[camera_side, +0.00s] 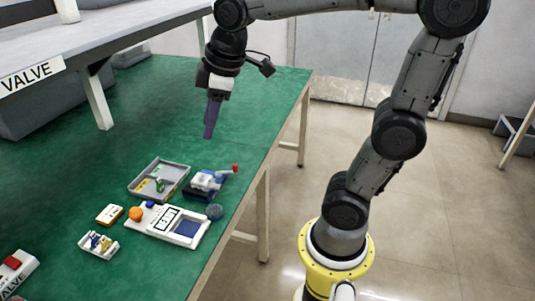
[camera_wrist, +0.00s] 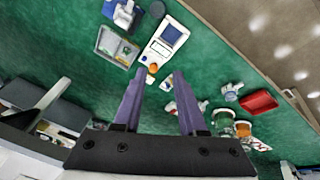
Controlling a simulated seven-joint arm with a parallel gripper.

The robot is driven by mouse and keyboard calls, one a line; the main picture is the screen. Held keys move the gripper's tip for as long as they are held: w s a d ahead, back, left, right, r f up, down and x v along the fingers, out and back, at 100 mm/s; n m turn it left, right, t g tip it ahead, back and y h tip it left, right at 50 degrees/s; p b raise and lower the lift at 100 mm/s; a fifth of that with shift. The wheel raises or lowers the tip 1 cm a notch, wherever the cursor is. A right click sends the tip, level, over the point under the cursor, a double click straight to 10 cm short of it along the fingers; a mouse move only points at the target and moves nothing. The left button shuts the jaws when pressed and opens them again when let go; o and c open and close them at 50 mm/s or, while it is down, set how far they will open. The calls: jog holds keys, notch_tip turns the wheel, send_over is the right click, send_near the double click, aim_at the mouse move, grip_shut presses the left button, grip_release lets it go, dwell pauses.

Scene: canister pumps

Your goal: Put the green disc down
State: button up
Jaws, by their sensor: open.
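A small green piece (camera_side: 160,185) sits in the grey tray (camera_side: 131,190) on the green table; it may be the green disc, but it is too small to tell its shape. The tray also shows in the wrist view (camera_wrist: 101,42), with a green patch inside. My gripper (camera_side: 208,136) points down, high above the table and behind the tray in the side view. In the wrist view its two purple fingers (camera_wrist: 158,74) are apart with nothing held between them.
A white device with a display (camera_side: 165,222), a blue-based device with a red knob (camera_side: 208,182), an orange ball (camera_side: 135,213) and a small orange-white box (camera_side: 109,214) stand near the tray. A raised grey shelf (camera_side: 110,35) stands at left. The table's far part is clear.

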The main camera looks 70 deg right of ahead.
jog(key=s+f+m+t, duration=0.1)
jog(key=s+f+m, duration=0.1)
jog(key=s, duration=0.4)
jog(key=s+a+f+m, duration=0.1)
jog(key=s+f+m, duration=0.1)
jog(key=s, duration=0.4)
jog(key=shift+s+a+f+m+t, duration=0.2)
jog(key=shift+s+f+m+t, duration=0.2)
jog(key=shift+m, duration=0.5)
